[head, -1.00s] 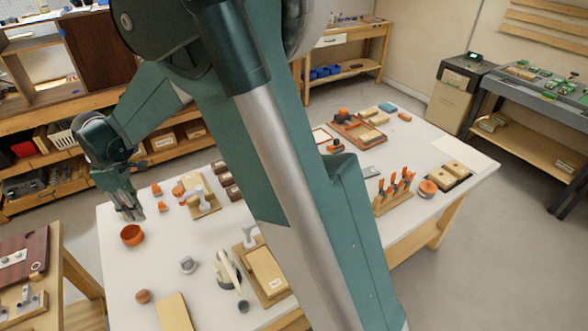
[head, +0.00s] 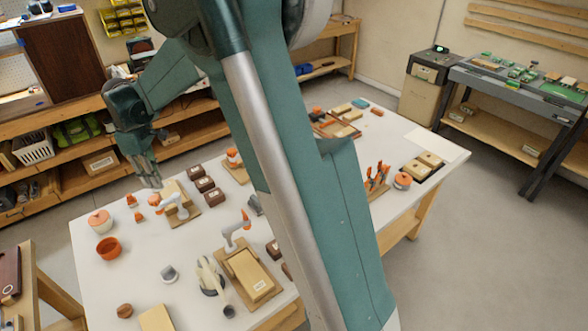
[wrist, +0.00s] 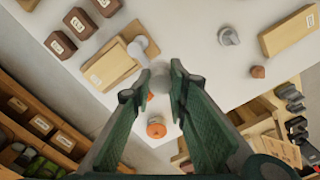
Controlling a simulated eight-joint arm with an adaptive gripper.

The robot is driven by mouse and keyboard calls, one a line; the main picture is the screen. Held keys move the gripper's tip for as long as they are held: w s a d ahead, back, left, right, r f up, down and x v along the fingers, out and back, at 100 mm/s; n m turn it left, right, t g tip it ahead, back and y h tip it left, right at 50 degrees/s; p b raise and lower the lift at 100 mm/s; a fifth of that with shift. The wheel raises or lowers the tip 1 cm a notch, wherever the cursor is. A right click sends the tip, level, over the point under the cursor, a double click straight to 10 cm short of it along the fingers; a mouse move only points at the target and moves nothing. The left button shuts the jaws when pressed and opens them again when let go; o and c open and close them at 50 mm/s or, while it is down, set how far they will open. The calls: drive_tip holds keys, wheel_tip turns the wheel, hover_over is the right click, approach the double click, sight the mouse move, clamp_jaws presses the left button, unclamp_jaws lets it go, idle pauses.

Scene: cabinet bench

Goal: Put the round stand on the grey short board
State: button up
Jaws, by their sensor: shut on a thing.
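My gripper (head: 151,178) hangs over the table's left part, beside a wooden board with a pale clamp (head: 176,204). In the wrist view my gripper (wrist: 160,86) has a small grey roundish thing (wrist: 178,72) at its fingertips and is shut on it. It may be the round stand; its full shape is hidden by the fingers. I cannot pick out the grey short board for certain. A small grey block (head: 255,205) shows partly beside my arm, and my arm hides the table's middle.
Dark blocks (head: 204,184), a grey knob-like piece (head: 168,272) and a board with a clamp (head: 246,275) are nearby. The white table (head: 135,285) has bare patches between.

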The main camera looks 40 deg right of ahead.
drive_tip(key=s+d+m, duration=0.2)
drive_tip(key=d+m, duration=0.6)
drive_tip(key=d, duration=4)
drive_tip(key=s+d+m, duration=0.2)
drive_tip(key=s+d, duration=0.4)
drive_tip(key=d, duration=0.6)
drive_tip(key=s+d+m, duration=0.2)
drive_tip(key=s+d, duration=0.5)
drive_tip(key=d, duration=0.6)
wheel_tip(320, 180, down, 11)
drive_tip(key=shift+a+p, duration=0.15)
drive_tip(key=shift+p, duration=0.3)
drive_tip(key=shift+f, duration=0.1)
drive_tip(key=shift+f+b, duration=0.4)
drive_tip(key=shift+f, duration=2.7)
drive_tip(key=shift+f, duration=1.85)
